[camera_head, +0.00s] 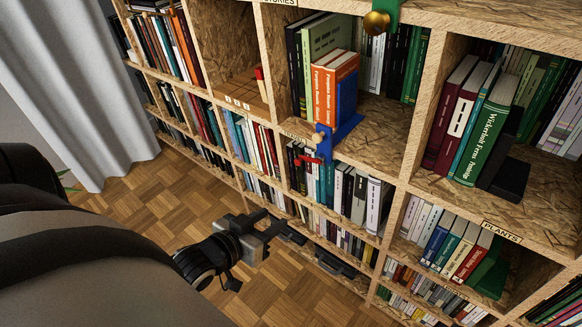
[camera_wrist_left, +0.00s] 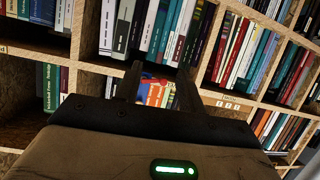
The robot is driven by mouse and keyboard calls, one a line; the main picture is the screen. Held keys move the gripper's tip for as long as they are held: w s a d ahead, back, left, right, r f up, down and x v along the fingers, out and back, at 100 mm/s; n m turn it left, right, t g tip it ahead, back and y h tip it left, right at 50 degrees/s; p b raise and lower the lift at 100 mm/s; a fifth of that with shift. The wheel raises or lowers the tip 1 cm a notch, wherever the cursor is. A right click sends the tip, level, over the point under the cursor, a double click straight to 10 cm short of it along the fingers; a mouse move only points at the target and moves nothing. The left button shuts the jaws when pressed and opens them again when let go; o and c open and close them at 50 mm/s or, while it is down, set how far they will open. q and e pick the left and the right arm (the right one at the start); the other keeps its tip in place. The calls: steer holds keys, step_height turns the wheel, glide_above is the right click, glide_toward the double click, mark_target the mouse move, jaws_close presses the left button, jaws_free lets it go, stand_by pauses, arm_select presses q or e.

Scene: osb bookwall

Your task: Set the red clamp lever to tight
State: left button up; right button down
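The red clamp lever (camera_head: 307,159) is a small red bar on the blue clamp (camera_head: 323,140) at the shelf's front edge, below a blue bookend (camera_head: 346,98) and orange books. It appears roughly sideways; its exact setting is too small to read. My left gripper (camera_head: 274,221) is low in front of the shelves, below the lever and apart from it. The wrist view shows its two fingers (camera_wrist_left: 159,82) spread and empty, pointing at the bookshelf. My right gripper is out of view.
The OSB bookwall (camera_head: 408,135) has several book-filled compartments. A red-and-white piece (camera_head: 261,80) stands in a compartment left of the clamp. A brass knob (camera_head: 377,22) on a green bracket is above. Parquet floor (camera_head: 150,215) is open before the shelves; a curtain (camera_head: 85,90) hangs left.

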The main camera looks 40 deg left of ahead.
arm_select(q)
steer(key=s+a+r+t, duration=0.2)
steer(key=a+t, duration=0.2)
steer(key=a, duration=0.1)
steer(key=b, duration=0.1)
glide_toward(297, 164)
steer(key=shift+n+t+h, duration=0.3)
steer(key=shift+n, duration=0.1)
steer(key=w, duration=0.8)
steer(key=shift+d+f, duration=0.15)
steer(key=shift+f, duration=0.1)
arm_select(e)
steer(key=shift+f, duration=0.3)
arm_select(q)
jaws_close()
steer(key=shift+r+m+p, duration=0.35)
steer(key=shift+m+p, duration=0.15)
steer(key=shift+m, duration=0.3)
steer(key=shift+r+m+p, duration=0.3)
steer(key=shift+m+p, duration=0.15)
steer(key=shift+m, duration=0.35)
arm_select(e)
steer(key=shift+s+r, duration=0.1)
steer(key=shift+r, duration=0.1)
